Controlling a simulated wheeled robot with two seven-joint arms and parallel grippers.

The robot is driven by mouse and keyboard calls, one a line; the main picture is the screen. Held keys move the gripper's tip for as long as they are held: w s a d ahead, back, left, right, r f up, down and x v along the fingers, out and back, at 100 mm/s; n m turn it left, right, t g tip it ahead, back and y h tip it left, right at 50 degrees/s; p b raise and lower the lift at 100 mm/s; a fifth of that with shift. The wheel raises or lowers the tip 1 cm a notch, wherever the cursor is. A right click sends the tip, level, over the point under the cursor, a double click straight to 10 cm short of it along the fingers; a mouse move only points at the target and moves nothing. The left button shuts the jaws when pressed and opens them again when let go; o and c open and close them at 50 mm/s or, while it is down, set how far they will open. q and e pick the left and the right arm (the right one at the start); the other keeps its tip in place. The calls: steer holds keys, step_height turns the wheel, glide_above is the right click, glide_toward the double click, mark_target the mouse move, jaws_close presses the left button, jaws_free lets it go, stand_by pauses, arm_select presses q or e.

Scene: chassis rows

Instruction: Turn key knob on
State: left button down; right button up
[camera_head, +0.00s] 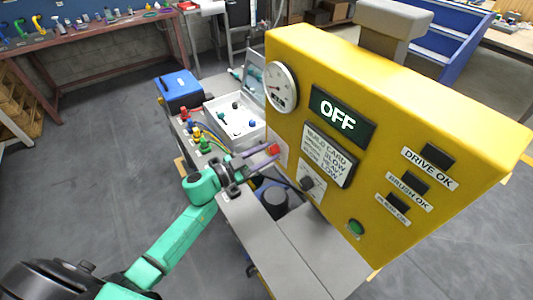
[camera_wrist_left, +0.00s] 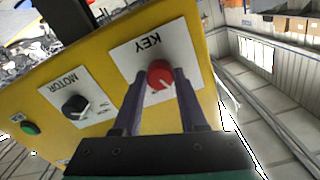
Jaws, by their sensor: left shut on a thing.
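The key knob (camera_wrist_left: 160,74) is red with a white pointer line. It sits on a white plate marked KEY (camera_wrist_left: 182,45) on the yellow panel. In the head view the red knob (camera_head: 273,149) shows at the panel's lower left. My left gripper (camera_head: 268,158) reaches it from the left. In the left wrist view its two purple fingers (camera_wrist_left: 161,80) stand on either side of the knob, shut on it. The display (camera_head: 343,116) on the panel reads OFF. My right gripper is in neither view.
A black MOTOR knob (camera_wrist_left: 75,106) is beside the key plate, with a green button (camera_wrist_left: 30,128) beyond it. A round gauge (camera_head: 281,87) is above the key knob.

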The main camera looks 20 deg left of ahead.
arm_select(q)
steer(key=m+b, duration=0.2)
steer(key=m, duration=0.2)
steer(key=shift+f+m, duration=0.1)
steer(key=shift+m, duration=0.3)
steer(key=m+b, duration=0.2)
steer(key=m, duration=0.2)
steer(key=shift+m+b, duration=0.5)
steer(key=shift+m, duration=0.5)
steer(key=shift+c, duration=2.3)
jaws_free()
steer(key=shift+s, duration=0.1)
